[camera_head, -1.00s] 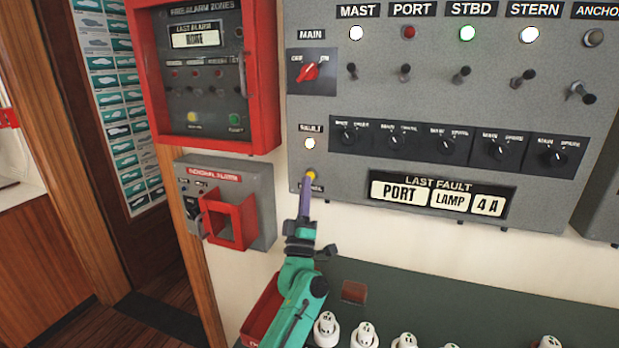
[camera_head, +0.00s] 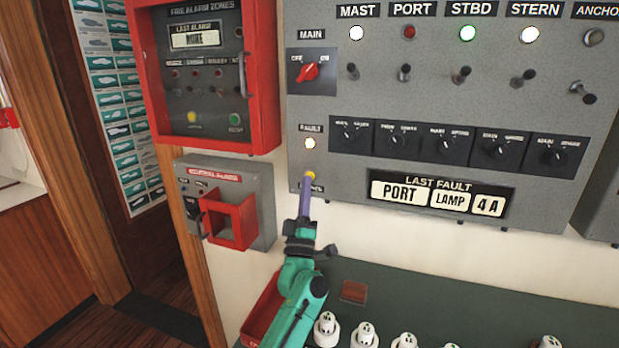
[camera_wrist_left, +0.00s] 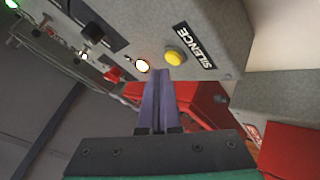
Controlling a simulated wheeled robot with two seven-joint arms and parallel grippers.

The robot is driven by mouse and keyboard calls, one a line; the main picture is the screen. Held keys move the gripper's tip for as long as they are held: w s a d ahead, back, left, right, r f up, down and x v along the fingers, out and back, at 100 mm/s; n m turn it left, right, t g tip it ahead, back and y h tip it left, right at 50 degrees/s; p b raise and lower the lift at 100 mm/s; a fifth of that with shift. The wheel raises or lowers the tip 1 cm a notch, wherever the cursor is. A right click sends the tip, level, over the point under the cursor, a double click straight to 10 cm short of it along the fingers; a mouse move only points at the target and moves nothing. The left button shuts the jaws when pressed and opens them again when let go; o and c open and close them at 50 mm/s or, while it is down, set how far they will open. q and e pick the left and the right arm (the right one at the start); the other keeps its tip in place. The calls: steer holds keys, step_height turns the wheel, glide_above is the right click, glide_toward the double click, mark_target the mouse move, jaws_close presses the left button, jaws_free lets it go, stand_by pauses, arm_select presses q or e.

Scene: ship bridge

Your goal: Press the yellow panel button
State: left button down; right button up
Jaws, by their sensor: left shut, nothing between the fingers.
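The yellow button (camera_head: 310,174) is at the lower left of the grey panel, just below the lit fault lamp (camera_head: 310,143). In the left wrist view the yellow button (camera_wrist_left: 174,56) stands beside a black label reading SILENCE. My left gripper (camera_head: 305,187) is shut and empty, its purple fingers pointing up at the button and hiding part of the label. In the left wrist view the fingertips (camera_wrist_left: 157,74) are close to the button, slightly to its lower left. I cannot tell whether they touch it. My right gripper is not in view.
A red-framed fire alarm box (camera_head: 208,148) and a grey box with a red guard (camera_head: 232,222) are to the left. Toggle switches and a row of knobs (camera_head: 446,146) fill the panel to the right. White capped objects (camera_head: 364,336) stand on the dark green desk below.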

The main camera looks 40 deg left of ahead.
arm_select(q)
steer(key=shift+w, duration=0.15)
steer(key=shift+w+a, duration=0.15)
steer(key=shift+w, duration=0.15)
steer(key=shift+w+a+b, duration=0.1)
steer(key=shift+w+b, duration=0.25)
stand_by(0.6)
steer(key=shift+s+d+p, duration=0.3)
steer(key=shift+s+p, duration=0.1)
steer(key=shift+s, duration=0.4)
steer(key=s, duration=0.1)
steer(key=s+d+p, duration=0.1)
steer(key=s, duration=0.1)
steer(key=s+p, duration=0.1)
steer(key=shift+s+d, duration=0.3)
steer(key=shift+s, duration=0.05)
